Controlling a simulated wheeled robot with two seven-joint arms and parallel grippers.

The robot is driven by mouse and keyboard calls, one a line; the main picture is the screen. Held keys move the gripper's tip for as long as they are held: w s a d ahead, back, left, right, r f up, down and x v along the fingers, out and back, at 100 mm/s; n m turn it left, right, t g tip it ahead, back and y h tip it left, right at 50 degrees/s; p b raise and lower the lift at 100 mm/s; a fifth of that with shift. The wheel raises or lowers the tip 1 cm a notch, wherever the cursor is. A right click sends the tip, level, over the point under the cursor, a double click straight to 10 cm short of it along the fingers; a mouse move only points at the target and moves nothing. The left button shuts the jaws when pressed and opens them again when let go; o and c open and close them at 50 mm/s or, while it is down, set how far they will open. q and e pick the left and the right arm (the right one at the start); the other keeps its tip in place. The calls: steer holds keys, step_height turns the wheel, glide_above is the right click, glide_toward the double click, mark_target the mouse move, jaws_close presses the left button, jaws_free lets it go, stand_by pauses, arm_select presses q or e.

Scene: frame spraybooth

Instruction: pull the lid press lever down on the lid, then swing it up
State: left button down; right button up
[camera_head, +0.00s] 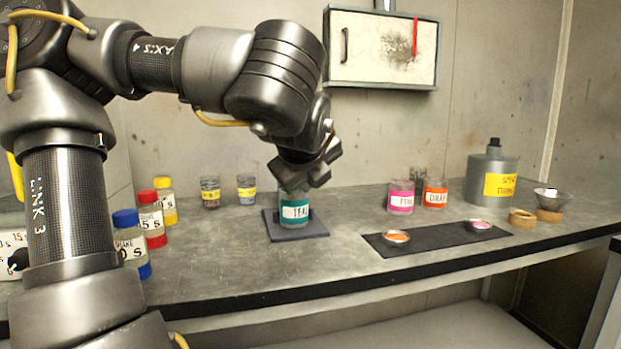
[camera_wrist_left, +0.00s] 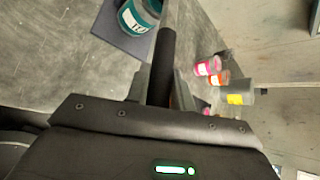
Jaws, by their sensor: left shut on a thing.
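A jar with a teal "TEAL" label (camera_head: 295,208) stands upright on a dark square base plate (camera_head: 318,232) in the middle of the bench. The jar (camera_wrist_left: 138,18) is also at the top of the left wrist view, partly cut off. My left gripper (camera_head: 305,178) is just above and behind the jar and hides its top in the head view. In the left wrist view the gripper (camera_wrist_left: 160,92) is shut on the black bar of the lid press lever (camera_wrist_left: 165,55). The lever's link to the base and its contact with the lid are hidden. My right gripper is not in view.
A grey canister (camera_head: 488,180) is behind. Red, yellow and blue-capped bottles (camera_head: 152,220) stand left. The bench front is clear.

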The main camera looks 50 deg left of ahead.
arm_select(q)
steer(key=c, duration=1.2)
jaws_free()
steer(key=shift+f+b, duration=0.15)
steer(key=shift+b, duration=0.15)
